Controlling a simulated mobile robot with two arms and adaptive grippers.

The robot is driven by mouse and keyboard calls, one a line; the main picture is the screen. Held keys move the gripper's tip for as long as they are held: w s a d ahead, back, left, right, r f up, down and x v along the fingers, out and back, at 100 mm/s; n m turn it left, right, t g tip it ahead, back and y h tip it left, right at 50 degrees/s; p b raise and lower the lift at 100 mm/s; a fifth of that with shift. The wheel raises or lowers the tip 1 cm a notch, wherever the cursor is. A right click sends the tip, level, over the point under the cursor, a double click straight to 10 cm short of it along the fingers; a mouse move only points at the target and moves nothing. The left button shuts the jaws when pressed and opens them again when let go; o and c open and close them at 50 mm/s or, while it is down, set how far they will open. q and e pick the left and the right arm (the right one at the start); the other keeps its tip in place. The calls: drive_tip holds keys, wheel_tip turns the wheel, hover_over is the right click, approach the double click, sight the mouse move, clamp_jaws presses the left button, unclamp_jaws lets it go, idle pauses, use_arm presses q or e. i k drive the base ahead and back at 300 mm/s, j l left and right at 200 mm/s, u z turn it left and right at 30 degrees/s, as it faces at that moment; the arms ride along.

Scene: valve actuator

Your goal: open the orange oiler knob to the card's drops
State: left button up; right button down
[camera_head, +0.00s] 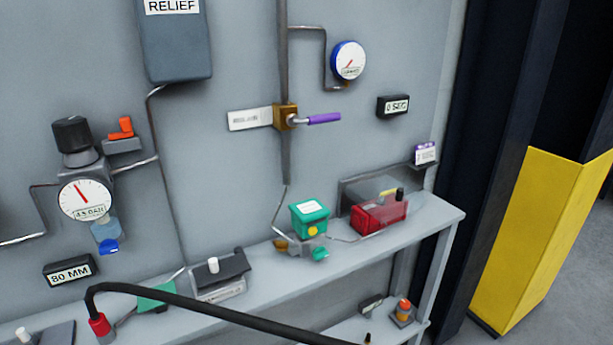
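Two orange parts show in the head view. One is an orange angular piece (121,128) on a grey block right of the black-capped regulator (72,134). The other is a small round orange knob (403,306) on a grey base on the lower shelf at the bottom right. I cannot tell from this view which is the oiler knob. A small white and purple card (425,153) stands at the right end above the shelf; its print is too small to read. No drops can be made out. Neither of my grippers is in view.
A black hose (210,308) arcs across the front from a red fitting (100,326). A purple-handled valve (322,118) sticks out mid-panel.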

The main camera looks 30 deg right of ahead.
sight(404, 304)
drive_tip(key=z, duration=1.75)
